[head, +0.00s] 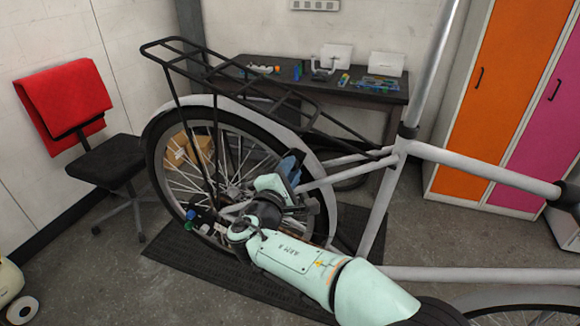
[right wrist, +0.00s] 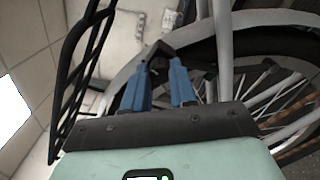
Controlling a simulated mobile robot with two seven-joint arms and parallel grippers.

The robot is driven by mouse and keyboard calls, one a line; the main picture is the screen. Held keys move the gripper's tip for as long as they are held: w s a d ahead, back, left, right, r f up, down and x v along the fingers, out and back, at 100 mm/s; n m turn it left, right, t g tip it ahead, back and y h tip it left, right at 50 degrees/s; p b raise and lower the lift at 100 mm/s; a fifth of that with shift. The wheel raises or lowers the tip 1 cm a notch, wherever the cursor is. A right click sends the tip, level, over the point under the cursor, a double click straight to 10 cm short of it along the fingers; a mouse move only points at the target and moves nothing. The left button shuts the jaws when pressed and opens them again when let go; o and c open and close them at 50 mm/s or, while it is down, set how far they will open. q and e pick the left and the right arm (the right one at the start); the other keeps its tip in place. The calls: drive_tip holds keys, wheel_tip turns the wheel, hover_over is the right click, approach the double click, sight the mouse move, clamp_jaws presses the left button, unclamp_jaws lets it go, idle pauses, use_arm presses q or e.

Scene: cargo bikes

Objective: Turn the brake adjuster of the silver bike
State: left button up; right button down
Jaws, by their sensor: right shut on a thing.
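The silver bike (head: 230,103) stands on a dark mat, with its rear wheel and black rack in the left half of the head view. My right arm reaches in from the lower right, past the rear hub. My right gripper (head: 291,163) has blue fingers beside the rear wheel, near the frame stays. In the right wrist view the gripper (right wrist: 160,64) is shut on a small dark part, the brake adjuster (right wrist: 157,49), by the rear wheel's fender. The fingers hide much of it. My left gripper is not in view.
The black rack (head: 215,70) runs above the wheel, and the spokes and frame tubes are close around my right gripper. A workbench (head: 385,97) with tools is behind. A red-backed chair (head: 98,160) is at left; orange and pink lockers (head: 500,90) are at right.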

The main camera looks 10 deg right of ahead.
drive_tip(key=shift+n+p, duration=0.55)
drive_tip(key=shift+n, duration=0.65)
drive_tip(key=c, duration=0.9)
unclamp_jaws()
drive_tip(key=b+v, duration=0.1)
drive_tip(key=v, duration=1.2)
drive_tip(key=shift+s+a, duration=0.2)
